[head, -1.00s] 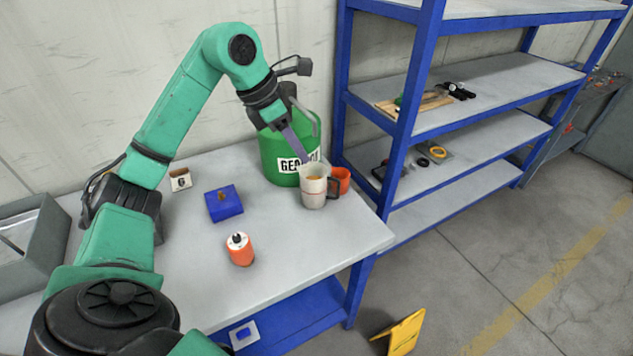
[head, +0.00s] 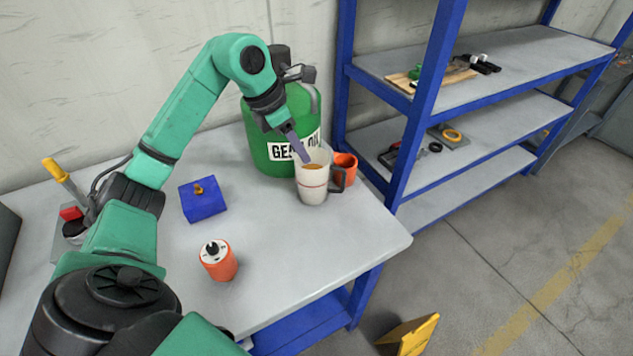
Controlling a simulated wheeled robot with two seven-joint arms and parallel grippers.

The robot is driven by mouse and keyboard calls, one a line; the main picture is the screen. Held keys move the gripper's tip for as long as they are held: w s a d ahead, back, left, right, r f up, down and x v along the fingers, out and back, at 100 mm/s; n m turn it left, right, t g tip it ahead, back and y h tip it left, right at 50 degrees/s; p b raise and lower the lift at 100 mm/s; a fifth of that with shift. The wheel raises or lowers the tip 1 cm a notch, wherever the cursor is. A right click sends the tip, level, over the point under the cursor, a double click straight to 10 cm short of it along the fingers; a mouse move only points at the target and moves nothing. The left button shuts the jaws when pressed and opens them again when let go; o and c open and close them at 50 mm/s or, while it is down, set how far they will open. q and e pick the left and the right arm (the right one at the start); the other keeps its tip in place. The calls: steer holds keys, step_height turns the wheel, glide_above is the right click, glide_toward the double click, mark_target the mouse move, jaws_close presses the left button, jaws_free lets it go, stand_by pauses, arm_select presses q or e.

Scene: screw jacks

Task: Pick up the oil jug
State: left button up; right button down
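The oil jug (head: 312,188) is a white jug with a red line, a dark handle on its right and amber oil inside. It stands upright on the grey table (head: 330,245), in front of the green gear oil can (head: 268,162). My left gripper (head: 303,158) comes down from the upper left, with its purple-grey fingers at the jug's left rim. The fingers overlap in this view, so I cannot tell whether they are apart or closed on the rim. My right gripper is out of view.
An orange cup (head: 346,168) stands close behind the jug's handle. A blue block (head: 203,201) with a brass knob and an orange cylinder (head: 219,263) stand to the left. A blue shelf rack (head: 425,95) rises at the right. The front right tabletop is clear.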

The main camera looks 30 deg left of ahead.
mark_target(321, 179)
arm_select(q)
steer(key=p+x, duration=0.3)
steer(key=x, duration=0.7)
steer(key=shift+w+d, duration=0.25)
steer(key=shift+d, duration=0.15)
jaws_close()
stand_by(0.6)
